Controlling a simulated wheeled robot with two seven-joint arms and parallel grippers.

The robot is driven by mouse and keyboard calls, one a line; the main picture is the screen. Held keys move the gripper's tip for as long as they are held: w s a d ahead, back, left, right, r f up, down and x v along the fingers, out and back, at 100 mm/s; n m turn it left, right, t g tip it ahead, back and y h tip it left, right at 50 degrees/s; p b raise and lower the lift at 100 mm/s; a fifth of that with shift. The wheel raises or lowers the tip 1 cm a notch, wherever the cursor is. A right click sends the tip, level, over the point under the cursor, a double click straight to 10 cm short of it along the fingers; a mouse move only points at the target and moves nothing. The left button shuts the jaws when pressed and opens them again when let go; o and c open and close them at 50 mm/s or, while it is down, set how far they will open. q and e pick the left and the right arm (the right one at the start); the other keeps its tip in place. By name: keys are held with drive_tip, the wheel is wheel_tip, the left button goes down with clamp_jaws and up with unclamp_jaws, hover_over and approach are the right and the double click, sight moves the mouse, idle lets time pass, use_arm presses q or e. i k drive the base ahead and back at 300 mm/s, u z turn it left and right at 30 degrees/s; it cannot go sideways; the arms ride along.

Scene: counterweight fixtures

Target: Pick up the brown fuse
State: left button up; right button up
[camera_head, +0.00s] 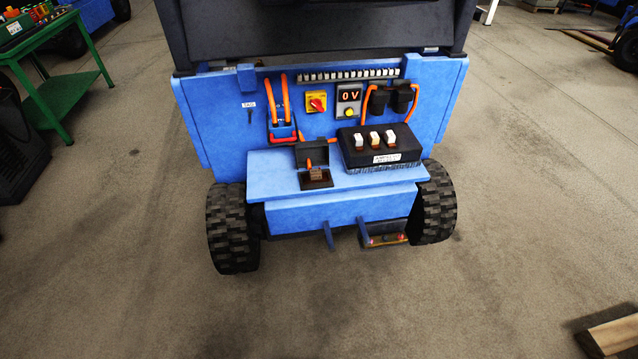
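A small brown piece (316,174), which looks like the brown fuse, sits in an open black box (316,184) on the blue shelf of a wheeled blue machine. The box's dark lid (312,153) stands raised behind it. The piece is too small to make out in detail. Three light-topped pieces with brownish lower parts, a left one (358,141), a middle one (375,138) and a right one (390,136), stand in a black block (380,155) to the right of the box. Neither of my grippers is in view.
A green table (60,102) stands at upper left, wood (612,335) lies at lower right. The floor in front is clear.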

sight(316, 174)
drive_tip(key=k, duration=1.2)
drive_tip(key=z, duration=0.65)
drive_tip(key=i, duration=1.55)
drive_tip(key=u, duration=0.8)
drive_tip(key=i, duration=0.65)
drive_tip(key=u, duration=0.6)
